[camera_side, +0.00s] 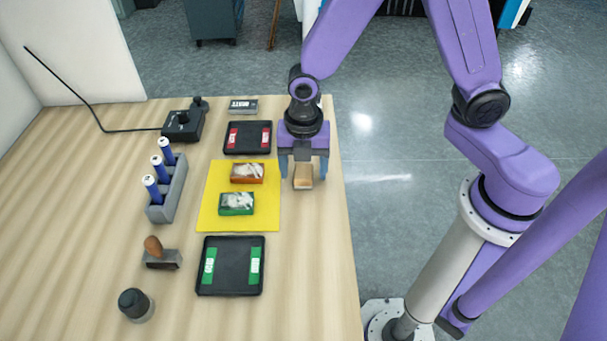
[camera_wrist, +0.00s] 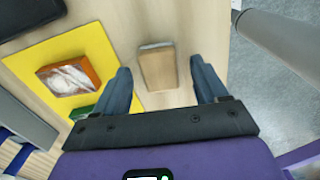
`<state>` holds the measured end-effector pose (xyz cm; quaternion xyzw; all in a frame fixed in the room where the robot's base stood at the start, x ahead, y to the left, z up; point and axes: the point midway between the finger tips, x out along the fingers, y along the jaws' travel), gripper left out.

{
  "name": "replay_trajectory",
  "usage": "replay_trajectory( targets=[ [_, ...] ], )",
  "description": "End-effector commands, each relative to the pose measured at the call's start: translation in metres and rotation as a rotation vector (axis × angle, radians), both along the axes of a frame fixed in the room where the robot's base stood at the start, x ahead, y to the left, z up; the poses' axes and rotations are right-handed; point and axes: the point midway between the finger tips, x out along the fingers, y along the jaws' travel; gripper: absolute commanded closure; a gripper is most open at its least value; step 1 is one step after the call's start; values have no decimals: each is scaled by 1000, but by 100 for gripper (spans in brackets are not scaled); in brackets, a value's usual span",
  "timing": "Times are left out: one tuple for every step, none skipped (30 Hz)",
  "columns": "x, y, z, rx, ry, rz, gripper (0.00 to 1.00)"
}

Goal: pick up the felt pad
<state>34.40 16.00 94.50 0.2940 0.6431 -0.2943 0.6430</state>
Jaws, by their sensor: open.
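The felt pad appears to be the small tan block (camera_side: 303,178) near the table's right edge. In the wrist view the tan block (camera_wrist: 157,70) shows a wood-coloured top and a pale grey strip along its far edge; its underside is hidden. My gripper (camera_side: 303,166) is open, pointing down over the block. In the wrist view the fingers of my gripper (camera_wrist: 159,66) stand on the left and right of the block, with a gap on each side. I cannot tell how far down the fingertips reach beside it.
A yellow mat (camera_side: 208,215) left of the block carries an orange box (camera_side: 247,173) and a green box (camera_side: 237,204). Black trays with red labels (camera_side: 248,151) and green labels (camera_side: 232,286) lie behind and in front. A marker holder (camera_side: 170,196) stands farther left. The table's right edge is close.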

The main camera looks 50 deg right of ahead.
Motion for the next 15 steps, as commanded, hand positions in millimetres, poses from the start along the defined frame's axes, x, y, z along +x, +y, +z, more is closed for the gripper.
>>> replay_trajectory(
  targets=[
    [0, 0, -3, -1, 2, 0, 28],
    [0, 0, -4, -1, 1, -1, 28],
    [0, 0, -5, 1, -1, -1, 28],
    [0, 0, -5, 1, -1, -1, 28],
    [0, 0, -6, 1, -1, -1, 28],
    [0, 0, -5, 1, -1, -1, 28],
    [0, 0, -5, 1, -1, -1, 28],
    [0, 0, -5, 1, -1, -1, 28],
    [0, 0, -5, 1, -1, -1, 28],
    [0, 0, -5, 1, -1, -1, 31],
    [0, 0, -5, 1, -1, -1, 41],
    [0, 0, -5, 1, -1, -1, 54],
    [0, 0, -5, 1, -1, -1, 63],
    [0, 0, -5, 1, -1, -1, 73],
    [0, 0, -5, 1, -1, -1, 86]
  ],
)
